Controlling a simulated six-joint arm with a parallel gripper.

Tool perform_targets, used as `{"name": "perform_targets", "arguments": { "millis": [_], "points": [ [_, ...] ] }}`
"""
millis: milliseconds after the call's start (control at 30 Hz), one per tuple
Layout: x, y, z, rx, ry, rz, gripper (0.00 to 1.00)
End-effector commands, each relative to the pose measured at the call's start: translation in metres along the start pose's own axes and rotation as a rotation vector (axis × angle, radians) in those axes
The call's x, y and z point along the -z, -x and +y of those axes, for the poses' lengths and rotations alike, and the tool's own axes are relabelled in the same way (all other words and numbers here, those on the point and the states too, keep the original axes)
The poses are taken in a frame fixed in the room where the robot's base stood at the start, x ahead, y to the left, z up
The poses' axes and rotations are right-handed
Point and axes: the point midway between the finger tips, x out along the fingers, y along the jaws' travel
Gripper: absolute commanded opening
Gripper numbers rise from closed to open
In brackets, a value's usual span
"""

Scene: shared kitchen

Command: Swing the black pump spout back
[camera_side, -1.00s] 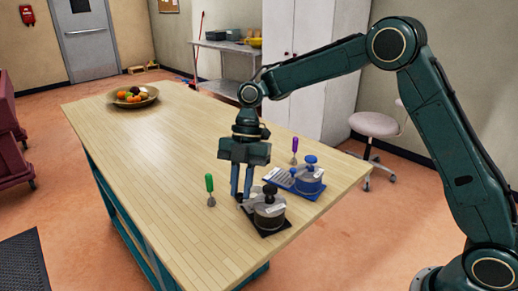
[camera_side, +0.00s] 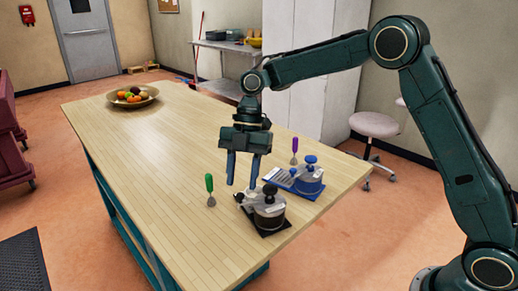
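The black pump (camera_side: 269,211) stands on a dark base plate near the front right corner of the wooden table, with a black knob (camera_side: 270,189) on top. A small black piece (camera_side: 240,197), apparently the end of its spout, sticks out to the left. My gripper (camera_side: 241,184) hangs pointing down just above that piece. Its two blue fingers are apart with nothing visible between them. The fingertips look clear of the pump, though the exact gap is hard to tell.
A blue pump (camera_side: 309,181) on a blue plate stands behind and right. A green-handled tool (camera_side: 210,188) stands left of the black pump, and a purple-handled one (camera_side: 294,150) behind. A fruit bowl (camera_side: 133,97) sits far back. The table's left part (camera_side: 150,160) is clear.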

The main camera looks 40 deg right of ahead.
Motion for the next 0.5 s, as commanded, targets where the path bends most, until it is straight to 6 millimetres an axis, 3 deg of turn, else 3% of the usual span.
{"name": "perform_targets", "arguments": {
  "millis": [500],
  "points": [
    [0.000, 0.041, 0.001, -0.002, 0.001, 0.003, 0.39]
  ]
}}
